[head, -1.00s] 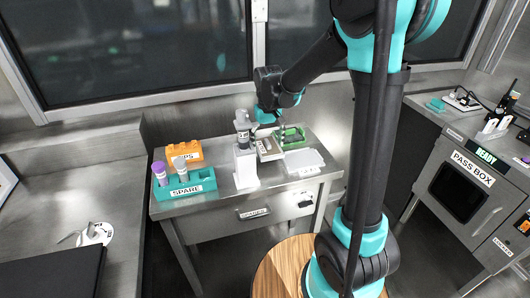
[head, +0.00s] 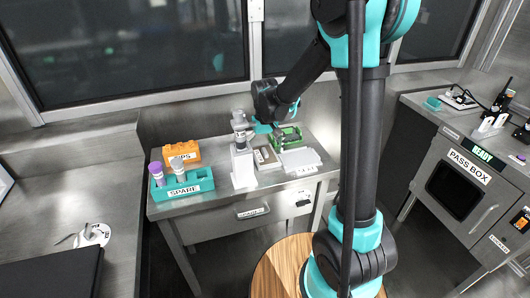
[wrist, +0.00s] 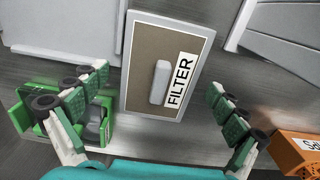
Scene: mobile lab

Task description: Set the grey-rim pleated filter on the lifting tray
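The filter (wrist: 140,85) lies flat in the middle of the wrist view, a rectangular piece with a light grey rim, brown face, raised pale grip bar and FILTER label. It also shows on the steel table in the head view (head: 266,157). My gripper (wrist: 158,88) is open, with its green-padded fingers spread on either side of the filter and nothing between them held. In the head view my gripper (head: 274,128) hangs over the table, near the filter's far end. I cannot surely tell which thing is the lifting tray. Pleats are not discernible.
A green bin (wrist: 98,125) stands close beside the left finger. A white tray (head: 300,160) lies right of the filter, and a white pedestal (head: 243,166) holding a grey-capped object stands left. A teal SPARE rack (head: 185,190) and an orange CAPS block (head: 182,152) stand farther left.

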